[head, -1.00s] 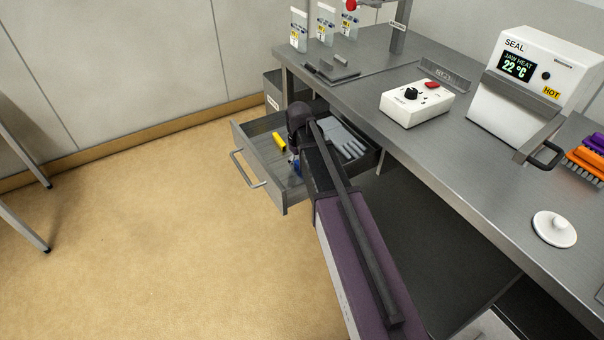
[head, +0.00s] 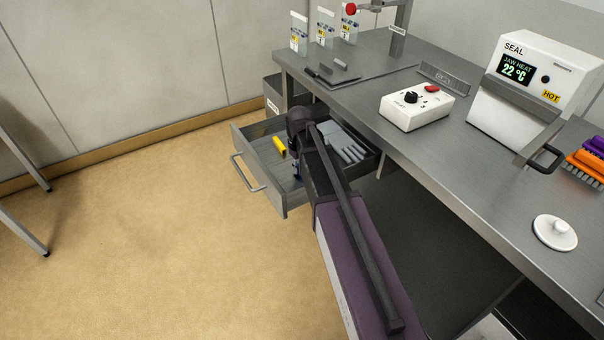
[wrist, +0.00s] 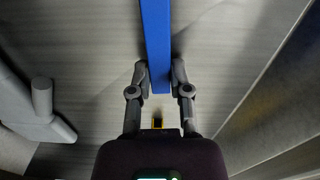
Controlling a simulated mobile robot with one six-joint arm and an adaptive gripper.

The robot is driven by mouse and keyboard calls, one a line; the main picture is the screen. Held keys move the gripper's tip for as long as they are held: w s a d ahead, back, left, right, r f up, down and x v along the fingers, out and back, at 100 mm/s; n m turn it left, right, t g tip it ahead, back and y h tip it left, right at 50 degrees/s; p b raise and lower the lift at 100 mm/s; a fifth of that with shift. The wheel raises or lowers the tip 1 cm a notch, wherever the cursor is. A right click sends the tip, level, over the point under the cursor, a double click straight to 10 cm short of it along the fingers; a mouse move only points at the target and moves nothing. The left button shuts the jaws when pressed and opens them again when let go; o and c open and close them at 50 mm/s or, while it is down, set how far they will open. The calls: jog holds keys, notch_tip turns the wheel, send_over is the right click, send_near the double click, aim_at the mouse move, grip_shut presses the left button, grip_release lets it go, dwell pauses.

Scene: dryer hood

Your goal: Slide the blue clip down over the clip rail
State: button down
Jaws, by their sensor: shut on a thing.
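The blue clip (wrist: 157,40) is a long, straight blue bar in the wrist view. It lies between the fingertips of my gripper (wrist: 160,74), which are closed on its near end. In the head view my gripper (head: 297,166) is low inside the open drawer (head: 285,198), mostly hidden by my own arm; only a little blue shows beside it. I cannot pick out the clip rail for certain in either view.

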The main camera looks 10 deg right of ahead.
jog(key=shift+r, duration=0.2)
notch_tip(320, 180, up, 10)
jog(key=p, duration=1)
jog(key=shift+f, duration=0.2)
dwell(0.9)
